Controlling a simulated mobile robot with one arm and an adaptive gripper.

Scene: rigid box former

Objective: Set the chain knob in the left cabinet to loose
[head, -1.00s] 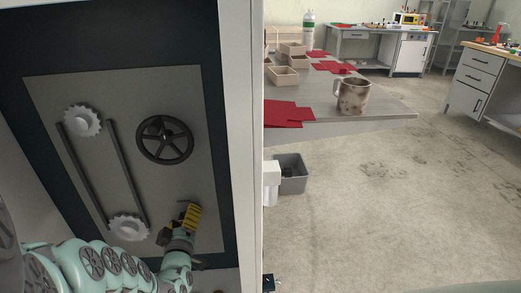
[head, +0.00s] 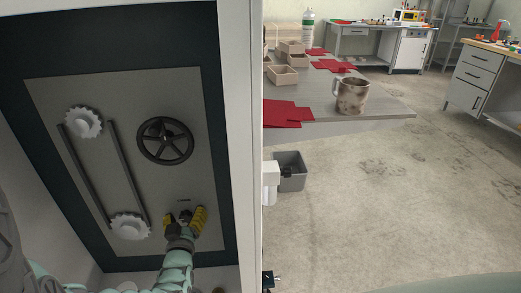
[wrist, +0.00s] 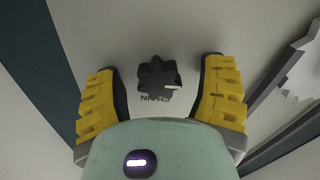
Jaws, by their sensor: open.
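The chain knob (wrist: 158,79) is a dark, lobed knob with a pale pointer mark, set on the grey panel (head: 195,95) in the left cabinet. The word CHAIN is printed beside it in the wrist view. The pointer mark points right in the wrist view. My gripper (wrist: 160,90) has its yellow fingers spread on both sides of the knob, apart from it. In the head view my gripper (head: 185,217) is at the lower right of the panel and hides the knob.
A black handwheel (head: 165,141) sits above my gripper on the panel. The white cabinet edge (head: 241,150) stands on the right. A table with a mug (head: 351,96) is outside.

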